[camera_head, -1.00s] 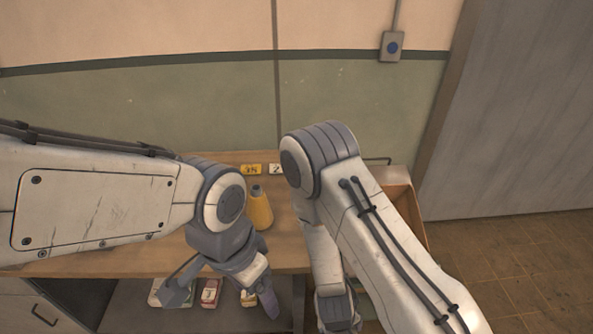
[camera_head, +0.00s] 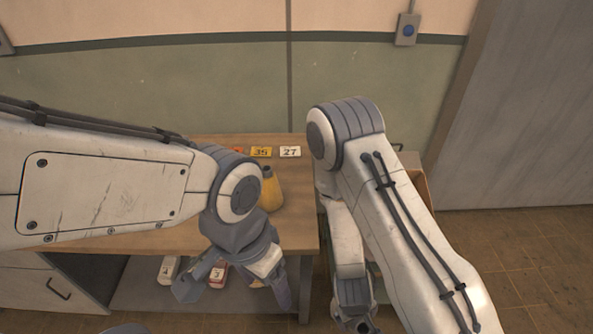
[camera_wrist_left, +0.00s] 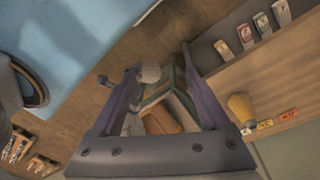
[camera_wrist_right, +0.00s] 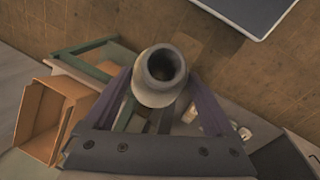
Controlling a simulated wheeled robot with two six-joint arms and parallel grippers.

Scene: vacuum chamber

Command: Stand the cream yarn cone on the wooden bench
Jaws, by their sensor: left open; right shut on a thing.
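My right gripper (camera_wrist_right: 160,100) is shut on a pale grey-cream cone (camera_wrist_right: 152,98), held with its hollow narrow end toward the right wrist camera. In the head view my right gripper (camera_head: 355,310) is low in the picture, right of the bench end, and the cone cannot be made out there. A pale round shape beside the right gripper in the left wrist view is probably the cone (camera_wrist_left: 150,72). My left gripper (camera_head: 236,288) is open and empty, in front of the bench's front edge. The wooden bench (camera_head: 190,235) has an upright yellow cone (camera_head: 268,190) on it.
Number cards 35 (camera_head: 261,151) and 27 (camera_head: 290,152) lie along the bench's back. Several labelled cartons, one marked 3 (camera_head: 217,275), stand on the shelf below. An orange-brown box (camera_wrist_right: 45,120) is left of the right gripper in its wrist view. The bench's left part looks clear.

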